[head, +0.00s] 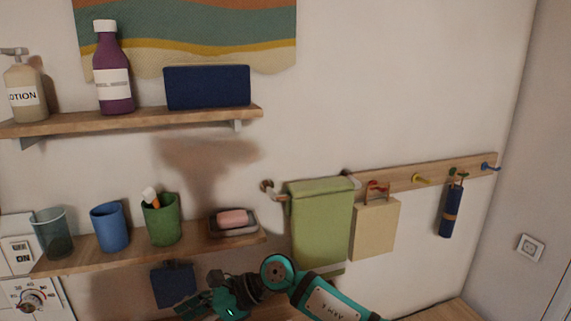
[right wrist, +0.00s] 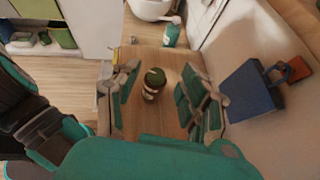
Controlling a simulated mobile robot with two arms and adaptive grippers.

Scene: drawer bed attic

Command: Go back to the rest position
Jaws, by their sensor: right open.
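My right arm reaches in from the lower right in the head view. Its teal and dark gripper (head: 210,303) is at the bottom, below the lower shelf and right of a hanging dark blue item (head: 173,285). In the right wrist view the right gripper (right wrist: 162,98) is open, its fingers spread wide apart. A small dark jar with a green top (right wrist: 153,83) shows between the fingers on a wooden surface (right wrist: 155,118); I see no contact with it. My left gripper is not in view.
The upper shelf (head: 190,117) holds bottles and a navy box. The lower shelf (head: 190,249) holds cups and a soap dish. A green towel (head: 320,225) hangs close to my right arm, beside a hook rail (head: 400,181). The wall above the rail is clear.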

